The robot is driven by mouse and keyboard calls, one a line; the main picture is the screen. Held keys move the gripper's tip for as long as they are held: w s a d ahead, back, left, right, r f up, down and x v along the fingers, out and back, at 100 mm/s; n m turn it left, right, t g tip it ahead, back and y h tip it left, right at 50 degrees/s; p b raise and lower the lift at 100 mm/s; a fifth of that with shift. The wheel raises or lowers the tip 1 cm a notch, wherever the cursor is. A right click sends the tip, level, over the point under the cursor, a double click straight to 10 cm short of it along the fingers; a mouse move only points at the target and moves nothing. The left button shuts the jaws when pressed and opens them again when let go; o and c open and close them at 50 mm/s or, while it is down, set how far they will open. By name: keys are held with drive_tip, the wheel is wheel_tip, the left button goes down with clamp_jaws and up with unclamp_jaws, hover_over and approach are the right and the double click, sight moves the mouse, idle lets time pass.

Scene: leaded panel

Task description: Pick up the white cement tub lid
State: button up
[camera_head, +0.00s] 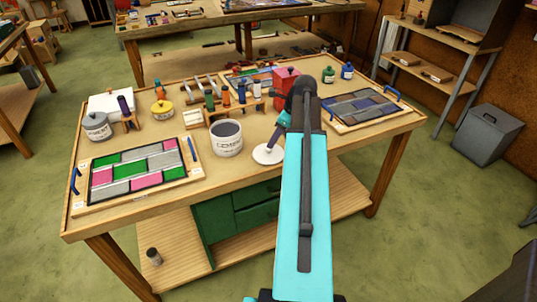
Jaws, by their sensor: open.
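The white cement tub lid (262,157) is a flat white disc lying on the table, right of the open white cement tub (227,145). My gripper (271,147) points down over the lid from the upper right. Its dark fingertips are at or just above the lid's middle; whether they touch it I cannot tell. The gripper is open, and its fingers hide part of the lid. The tub stands upright with grey inside its top.
A panel with green, pink and grey panes (130,178) lies at the left. A red container (284,85) and a rack of bottles stand behind. The table's front centre is clear.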

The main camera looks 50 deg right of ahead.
drive_tip(key=shift+p+x, duration=0.65)
drive_tip(key=shift+x, duration=0.5)
drive_tip(key=shift+p+x, duration=0.35)
drive_tip(key=shift+x, duration=1.05)
drive_tip(key=shift+w+d, duration=0.1)
clamp_jaws()
drive_tip(key=shift+r, duration=0.15)
drive_tip(key=shift+r+b, duration=0.75)
drive_tip(key=shift+r, duration=0.7)
drive_tip(key=s+d+r+b, duration=0.1)
drive_tip(key=s+d+b, duration=0.1)
drive_tip(key=s+d, duration=0.2)
drive_tip(key=s+d+b, duration=0.1)
drive_tip(key=s+d, duration=0.3)
drive_tip(key=s, duration=0.5)
drive_tip(key=shift+s+d+r+b, duration=0.25)
drive_tip(key=shift+d+r+b, duration=0.05)
drive_tip(key=shift+r+b, duration=0.1)
drive_tip(key=shift+w, duration=0.1)
